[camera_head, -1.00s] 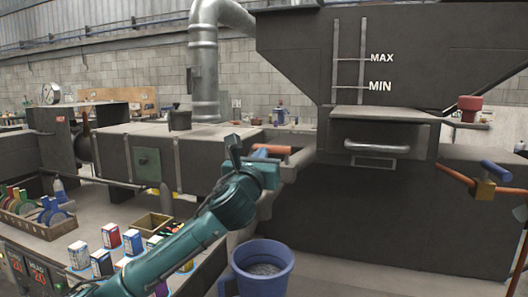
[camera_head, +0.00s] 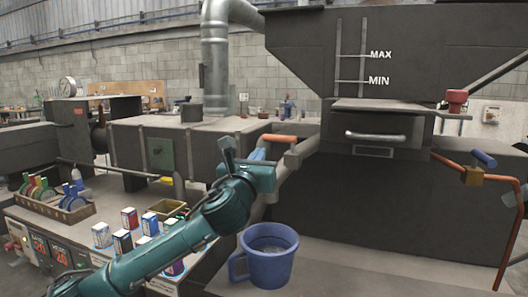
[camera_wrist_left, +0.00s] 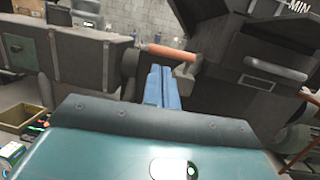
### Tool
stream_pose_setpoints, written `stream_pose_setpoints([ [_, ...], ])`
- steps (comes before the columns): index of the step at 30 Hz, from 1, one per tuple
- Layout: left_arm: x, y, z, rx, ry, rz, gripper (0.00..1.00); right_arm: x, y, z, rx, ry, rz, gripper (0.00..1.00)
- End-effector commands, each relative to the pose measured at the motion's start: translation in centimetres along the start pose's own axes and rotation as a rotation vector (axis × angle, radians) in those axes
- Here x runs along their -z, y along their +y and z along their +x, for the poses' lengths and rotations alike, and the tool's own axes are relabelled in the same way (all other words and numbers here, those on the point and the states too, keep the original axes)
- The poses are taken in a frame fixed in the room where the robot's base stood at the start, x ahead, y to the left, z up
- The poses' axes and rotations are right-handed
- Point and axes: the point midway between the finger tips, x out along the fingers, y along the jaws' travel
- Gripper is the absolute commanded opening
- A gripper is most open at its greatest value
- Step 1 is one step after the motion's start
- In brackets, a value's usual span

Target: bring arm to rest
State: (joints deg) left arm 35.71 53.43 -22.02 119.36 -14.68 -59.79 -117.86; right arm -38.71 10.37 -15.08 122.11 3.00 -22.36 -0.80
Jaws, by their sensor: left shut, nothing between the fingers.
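My teal left arm reaches in from the lower left of the head view. My left gripper (camera_head: 258,156) is shut and empty, just below and in front of an orange-handled pipe lever (camera_head: 279,138). In the left wrist view the blue fingers (camera_wrist_left: 162,86) lie together, pointing at the orange lever (camera_wrist_left: 168,52), with nothing between them. I cannot tell from these views whether the tips touch the lever.
A blue mug-like bucket (camera_head: 268,268) stands below and right of my left arm. Several small boxes (camera_head: 130,218) and a tool crate (camera_head: 55,209) sit on the bench at left. A large dark machine (camera_head: 400,210) with a drawer handle (camera_head: 375,135) fills the right.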

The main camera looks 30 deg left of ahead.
Motion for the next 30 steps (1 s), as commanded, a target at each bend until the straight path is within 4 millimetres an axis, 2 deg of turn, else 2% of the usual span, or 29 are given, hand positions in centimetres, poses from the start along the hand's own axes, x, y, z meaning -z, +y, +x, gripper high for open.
stream_pose_setpoints([
  [3,0.3,0.3,-2.8,0.001,0.001,0.005,0.00,-0.6,0.0,0.4,0.002,0.002,0.009,0.00],
  [9,0.2,0.6,-5.7,0.000,0.001,0.003,0.00,-0.5,-0.1,0.6,0.005,0.011,0.027,0.00],
  [13,0.1,0.7,-6.5,-0.001,0.002,0.001,0.00,-0.4,-0.1,0.6,0.007,0.015,0.031,0.00],
  [19,0.1,0.7,-6.7,-0.002,0.003,-0.002,0.00,-0.2,-0.1,0.5,0.007,0.020,0.031,0.00],
  [21,0.7,0.5,-6.7,0.006,0.017,-0.025,0.00,-0.1,-0.1,0.5,0.006,0.020,0.031,0.00],
  [23,2.0,-0.2,-6.7,0.026,0.052,-0.082,0.00,0.1,-0.1,0.3,0.006,0.020,0.029,0.00],
  [26,6.4,-2.0,-7.2,0.070,0.167,-0.278,0.00,0.6,-0.1,0.0,0.003,0.017,0.025,0.00],
  [29,12.7,-4.6,-9.2,0.093,0.350,-0.593,0.00,0.8,0.1,-0.3,-0.003,0.006,0.018,0.00],
  [30,15.3,-5.7,-10.5,0.086,0.431,-0.739,0.00,0.9,0.1,-0.4,-0.006,-0.001,0.016,0.00],
])
